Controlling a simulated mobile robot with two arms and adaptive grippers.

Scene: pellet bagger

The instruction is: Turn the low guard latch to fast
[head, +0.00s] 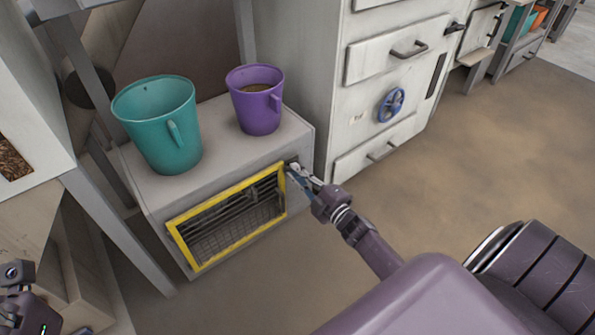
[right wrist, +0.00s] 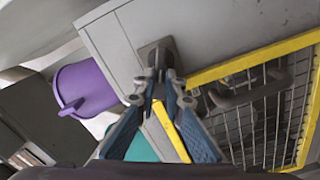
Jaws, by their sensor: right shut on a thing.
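The guard is a yellow-framed wire mesh panel (head: 178,238) low on the front of a grey box; its frame also shows in the right wrist view (right wrist: 250,60). The latch sits beside the guard's upper right corner in the head view, mostly hidden by my gripper. In the right wrist view its dark square mount (right wrist: 156,47) shows just beyond the fingertips. My right gripper (head: 296,172) is at the latch, its fingertips (right wrist: 158,88) closed on it. The latch's exact angle is hard to tell. Part of my left gripper (head: 14,272) shows at the lower left, away from the guard.
A teal bucket (head: 155,125) and a purple bucket (head: 257,105) stand on the box top (head: 220,140). A grey cabinet with drawers and a blue handwheel (head: 391,104) stands close to the right. A dark handle (right wrist: 250,93) crosses the guard mesh.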

